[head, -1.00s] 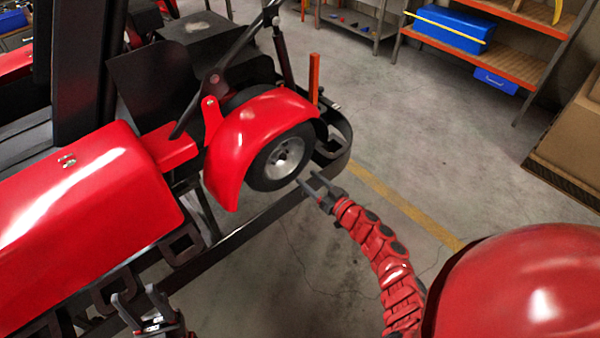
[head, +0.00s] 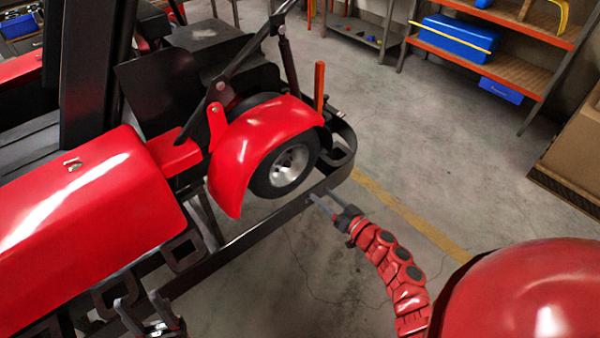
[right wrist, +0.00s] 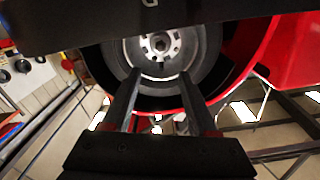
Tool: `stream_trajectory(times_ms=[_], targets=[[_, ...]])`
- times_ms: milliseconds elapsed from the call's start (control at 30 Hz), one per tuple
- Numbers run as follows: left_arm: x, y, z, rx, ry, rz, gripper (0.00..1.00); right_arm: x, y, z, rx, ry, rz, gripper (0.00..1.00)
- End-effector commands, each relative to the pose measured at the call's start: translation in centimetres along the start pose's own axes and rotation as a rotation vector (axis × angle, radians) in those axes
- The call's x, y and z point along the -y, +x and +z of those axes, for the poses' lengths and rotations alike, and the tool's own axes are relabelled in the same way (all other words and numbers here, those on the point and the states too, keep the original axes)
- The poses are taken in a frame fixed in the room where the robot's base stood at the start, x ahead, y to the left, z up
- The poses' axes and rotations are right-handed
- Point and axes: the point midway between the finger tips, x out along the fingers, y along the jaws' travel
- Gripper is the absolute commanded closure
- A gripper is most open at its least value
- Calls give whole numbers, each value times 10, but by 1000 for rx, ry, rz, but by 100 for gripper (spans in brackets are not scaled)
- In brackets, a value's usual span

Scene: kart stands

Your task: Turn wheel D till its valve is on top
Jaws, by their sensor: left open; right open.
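The wheel (head: 291,168), a dark tyre with a silver hub, sits under the red fender (head: 262,138) of the red kart. In the right wrist view the wheel (right wrist: 205,50) fills the top middle, its hub facing me. I cannot make out its valve or a letter on it. My right gripper (head: 318,198) is open and empty, just outside the dark frame rail below the wheel. In the right wrist view its two fingers (right wrist: 158,82) point at the hub, with space between them. My left gripper (head: 138,305) is open and empty at the lower left, beside the rail.
A dark bar (right wrist: 75,28) with a partly cut-off white mark crosses the top of the right wrist view. The dark rail (head: 255,232) runs along the kart's near side. An orange post (head: 319,87) stands behind the wheel. Open floor (head: 430,150) lies right, before shelves (head: 480,60).

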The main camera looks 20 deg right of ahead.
Motion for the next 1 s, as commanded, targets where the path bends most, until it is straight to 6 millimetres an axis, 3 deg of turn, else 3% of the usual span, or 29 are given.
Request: stream_trajectory(times_ms=[167, 567, 1000], targets=[[0, 5, -1, 0, 0, 0, 50, 1, 15, -3, -2, 11, -3, 41], [1, 14, -2, 0, 0, 0, 50, 1, 93, -3, -2, 13, -3, 41], [0, 2, 0, 0, 0, 0, 50, 0, 160, 1, -1, 12, -1, 41]])
